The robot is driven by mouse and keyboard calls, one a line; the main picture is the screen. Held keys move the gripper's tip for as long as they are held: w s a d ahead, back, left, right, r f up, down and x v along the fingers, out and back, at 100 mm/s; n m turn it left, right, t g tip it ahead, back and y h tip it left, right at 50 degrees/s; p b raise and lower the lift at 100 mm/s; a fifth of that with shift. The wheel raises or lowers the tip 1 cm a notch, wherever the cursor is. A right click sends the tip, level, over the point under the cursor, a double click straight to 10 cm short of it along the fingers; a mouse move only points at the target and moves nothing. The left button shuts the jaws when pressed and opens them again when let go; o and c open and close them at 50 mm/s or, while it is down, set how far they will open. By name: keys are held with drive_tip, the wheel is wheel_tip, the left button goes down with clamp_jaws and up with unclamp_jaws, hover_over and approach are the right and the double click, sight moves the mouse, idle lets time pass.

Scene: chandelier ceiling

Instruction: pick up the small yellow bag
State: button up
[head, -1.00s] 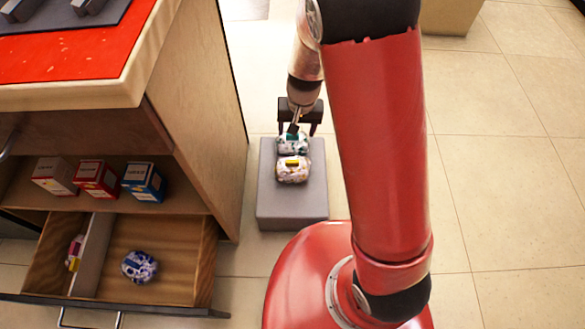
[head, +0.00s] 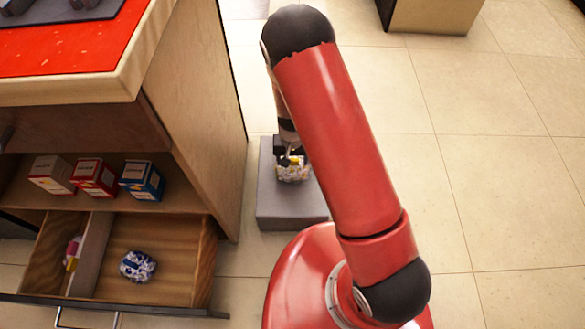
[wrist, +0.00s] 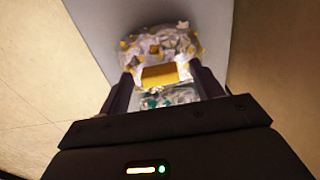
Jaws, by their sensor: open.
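The small yellow bag (wrist: 160,55), pale and crinkled with yellow patches, lies on a grey block on the floor. It also shows in the head view (head: 292,174), partly covered by my gripper. My gripper (wrist: 163,78) is open, its two fingers reaching down at either side of the bag's near edge in the wrist view. I cannot tell whether they touch it. A second bag, whitish with green marks (wrist: 165,98), lies between the fingers, closer to the palm, and is mostly hidden.
The grey block (head: 285,212) stands beside a wooden cabinet (head: 200,90). Its open drawer holds a blue and white bag (head: 138,266) and a pink and yellow item (head: 73,252). Several small boxes (head: 95,177) stand on the shelf above.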

drive_tip(key=c, duration=1.4)
drive_tip(key=shift+o, duration=0.2)
